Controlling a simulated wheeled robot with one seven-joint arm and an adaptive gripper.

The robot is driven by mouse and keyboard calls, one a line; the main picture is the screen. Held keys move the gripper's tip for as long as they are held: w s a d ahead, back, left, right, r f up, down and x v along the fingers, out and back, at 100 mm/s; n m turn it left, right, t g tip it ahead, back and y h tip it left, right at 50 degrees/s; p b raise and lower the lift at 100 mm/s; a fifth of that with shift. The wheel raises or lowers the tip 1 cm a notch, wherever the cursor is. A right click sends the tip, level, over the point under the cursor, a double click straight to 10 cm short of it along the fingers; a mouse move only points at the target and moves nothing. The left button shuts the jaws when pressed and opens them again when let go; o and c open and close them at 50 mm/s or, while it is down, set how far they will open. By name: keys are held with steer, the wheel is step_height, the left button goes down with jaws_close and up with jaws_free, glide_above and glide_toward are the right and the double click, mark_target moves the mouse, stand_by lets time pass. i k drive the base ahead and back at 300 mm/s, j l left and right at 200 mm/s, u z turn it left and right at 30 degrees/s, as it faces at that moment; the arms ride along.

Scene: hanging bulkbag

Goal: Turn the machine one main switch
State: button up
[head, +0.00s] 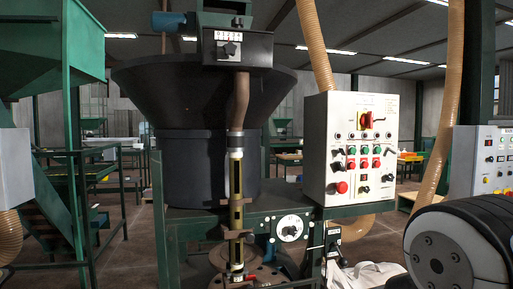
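A white control box (318,150) stands right of centre, its front turned towards me. High on its front is a rotary switch (366,120) with a red handle on a yellow plate, which looks like a main switch. The handle's exact angle is too small to read. Below it are rows of green, red and black buttons and knobs, with a larger red button (342,187) at the lower left. I cannot read any label naming machine one.
A big black hopper (205,85) on a green frame stands left of the box. A black numbered dial box (237,48) is above it. Beige hoses (316,45) hang near the box. A second grey control panel (480,160) is at the right edge. A white bag (365,275) lies low.

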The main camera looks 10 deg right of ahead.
mark_target(367, 120)
steer(key=z, duration=0.75)
